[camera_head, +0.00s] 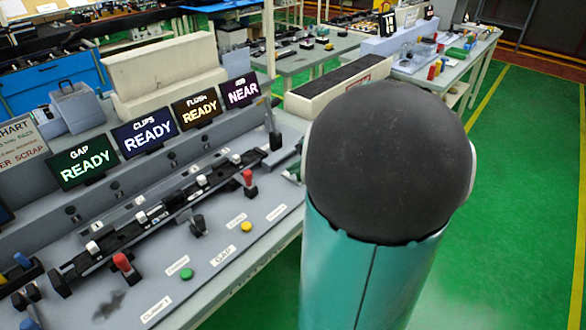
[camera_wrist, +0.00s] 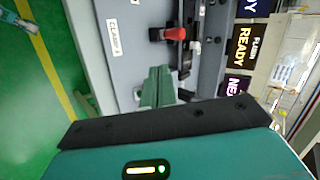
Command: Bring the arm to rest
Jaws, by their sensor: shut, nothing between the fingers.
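My gripper (camera_wrist: 158,84) shows in the wrist view as narrow grey-green fingers beyond the dark edge of my teal hand. The fingers are together with nothing visible between them. They are over or beside the grey bench panel (camera_wrist: 125,60); I cannot tell how high. A red-handled clamp (camera_wrist: 175,34) lies just beyond the fingertips, apart from them in the picture. In the head view my arm's teal link and dark round cap fill the right middle, and the gripper is hidden.
The grey workbench (camera_head: 215,250) carries a long black rail fixture (camera_head: 150,215), red-handled clamps (camera_head: 122,262), a green button (camera_head: 186,273) and a yellow button (camera_head: 246,227). Screens read GAP READY (camera_head: 84,162), CLIPS READY, FLUSH READY and JOB NEAR. Green floor (camera_head: 500,210) at right is clear.

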